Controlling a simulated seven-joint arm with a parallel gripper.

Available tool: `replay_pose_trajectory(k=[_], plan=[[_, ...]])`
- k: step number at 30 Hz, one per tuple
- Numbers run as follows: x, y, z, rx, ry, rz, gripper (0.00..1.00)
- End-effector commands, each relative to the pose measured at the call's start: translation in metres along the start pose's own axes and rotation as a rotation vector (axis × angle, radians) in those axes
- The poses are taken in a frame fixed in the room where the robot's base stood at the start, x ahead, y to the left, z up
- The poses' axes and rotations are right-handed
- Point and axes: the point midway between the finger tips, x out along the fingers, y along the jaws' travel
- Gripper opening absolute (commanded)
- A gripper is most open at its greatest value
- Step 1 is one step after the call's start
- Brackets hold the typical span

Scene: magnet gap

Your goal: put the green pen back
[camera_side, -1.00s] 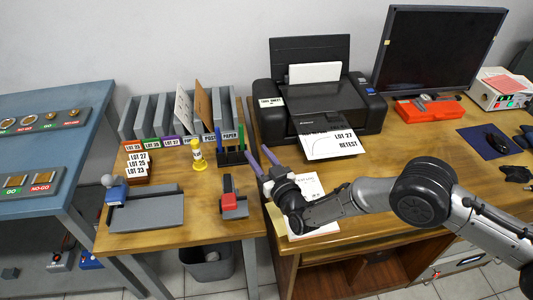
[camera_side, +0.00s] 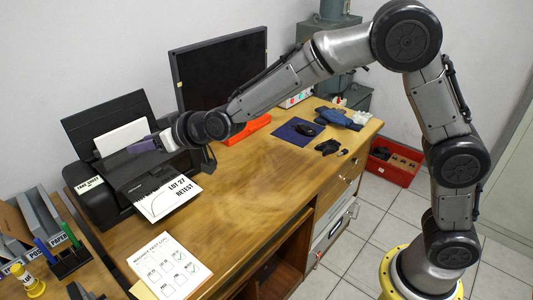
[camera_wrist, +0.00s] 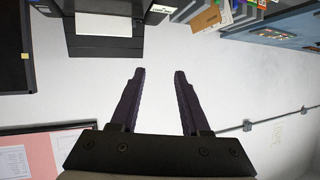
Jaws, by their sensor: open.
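The green pen (camera_side: 69,235) stands upright in the black pen holder (camera_side: 72,262) at the left edge of the side view, with a blue pen (camera_side: 42,247) beside it. My gripper (camera_side: 143,145) is raised in front of the printer, well away from the holder. In the wrist view its two dark purple fingers (camera_wrist: 156,72) are apart, with nothing between them.
The printer (camera_side: 100,200) with a LOT 27 RETEST sheet (camera_side: 170,198) hanging out is close to my gripper. A monitor (camera_side: 220,70) stands behind. A yellow stamp-like object (camera_side: 28,280) stands by the holder. The middle desk (camera_side: 245,190) is clear.

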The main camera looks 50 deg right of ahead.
Motion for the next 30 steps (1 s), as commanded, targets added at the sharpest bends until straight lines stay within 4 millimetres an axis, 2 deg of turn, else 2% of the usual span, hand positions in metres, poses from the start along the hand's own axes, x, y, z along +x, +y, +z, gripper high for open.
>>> replay_pose_trajectory(k=[1, 3, 8, 12, 14, 15, 18, 21, 24, 27, 30], plan=[[-0.029, 0.015, -0.009, 0.009, -0.026, 0.011, 0.46], [-0.067, 0.032, -0.008, 0.015, -0.083, 0.023, 0.46], [-0.157, 0.065, 0.009, 0.033, -0.21, 0.063, 0.46], [-0.237, 0.086, 0.041, 0.053, -0.325, 0.112, 0.46], [-0.271, 0.093, 0.06, 0.065, -0.374, 0.137, 0.46], [-0.293, 0.097, 0.073, 0.072, -0.407, 0.156, 0.46], [-0.341, 0.104, 0.108, 0.094, -0.484, 0.201, 0.46], [-0.378, 0.106, 0.14, 0.115, -0.548, 0.24, 0.46], [-0.402, 0.106, 0.164, 0.132, -0.594, 0.267, 0.46], [-0.414, 0.106, 0.176, 0.141, -0.62, 0.283, 0.46], [-0.418, 0.106, 0.181, 0.145, -0.63, 0.288, 0.46]])
